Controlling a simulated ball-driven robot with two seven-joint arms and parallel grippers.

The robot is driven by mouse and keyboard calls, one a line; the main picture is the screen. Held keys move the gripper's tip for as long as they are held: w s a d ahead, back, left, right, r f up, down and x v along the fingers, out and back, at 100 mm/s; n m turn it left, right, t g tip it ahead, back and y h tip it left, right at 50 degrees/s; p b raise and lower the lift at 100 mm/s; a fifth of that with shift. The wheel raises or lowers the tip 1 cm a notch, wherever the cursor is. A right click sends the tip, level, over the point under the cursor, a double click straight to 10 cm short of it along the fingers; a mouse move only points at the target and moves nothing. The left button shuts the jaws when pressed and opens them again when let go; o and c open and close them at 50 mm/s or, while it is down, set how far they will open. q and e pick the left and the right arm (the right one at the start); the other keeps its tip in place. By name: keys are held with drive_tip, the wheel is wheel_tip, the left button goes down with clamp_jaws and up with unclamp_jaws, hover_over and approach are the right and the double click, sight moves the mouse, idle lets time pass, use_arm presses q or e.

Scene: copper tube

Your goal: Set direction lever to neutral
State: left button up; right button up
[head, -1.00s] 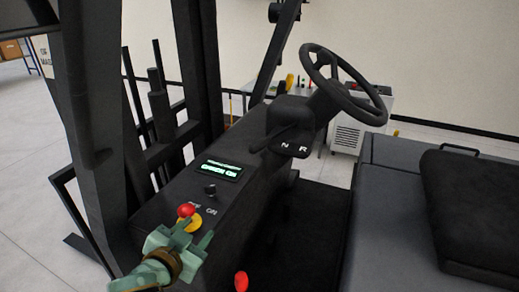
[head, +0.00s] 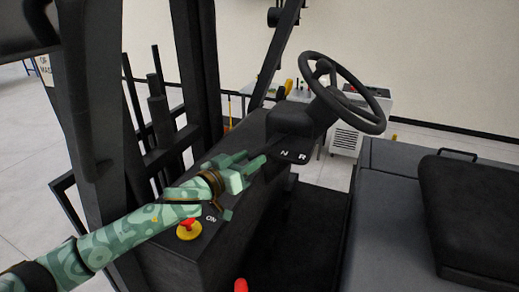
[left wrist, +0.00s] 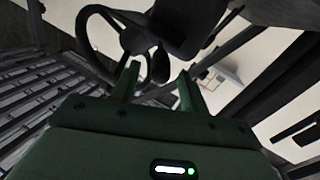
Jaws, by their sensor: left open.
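The direction plate with the letters N and R (head: 293,156) sits on the steering column below the black steering wheel (head: 350,105). The dark direction lever does not stand out against the black column, so I cannot tell its position. My left gripper (head: 253,165) is open, just left of and slightly below the plate, with its fingers pointing toward the column. In the left wrist view the two green fingers (left wrist: 160,72) stand apart in front of dark column parts, with the steering wheel (left wrist: 92,32) at the upper left. I see nothing clearly gripped. My right gripper is out of view.
A red and yellow emergency button (head: 189,229) is on the console below my left arm. A red knob (head: 241,285) stands at the bottom edge. Dark mast posts (head: 195,75) rise at the left, and the black seat (head: 470,205) is at the right.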

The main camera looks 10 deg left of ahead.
sight(262, 151)
use_arm(q)
drive_tip(key=x, duration=0.4)
drive_tip(key=shift+w+d, duration=0.15)
drive_tip(key=shift+w, duration=0.1)
clamp_jaws()
drive_tip(key=shift+s+d+p, duration=0.25)
drive_tip(key=shift+d+p, duration=0.05)
drive_tip(key=shift+d, duration=0.05)
drive_tip(key=d+n+t+y, duration=0.1)
drive_tip(key=d+y, duration=0.1)
drive_tip(key=s+d+n+y, duration=0.1)
drive_tip(key=d+n+y, duration=0.1)
drive_tip(key=y, duration=0.1)
drive_tip(key=shift+s+d+n+t, duration=0.15)
drive_tip(key=shift+s+n+t, duration=0.15)
drive_tip(key=shift+t, duration=0.1)
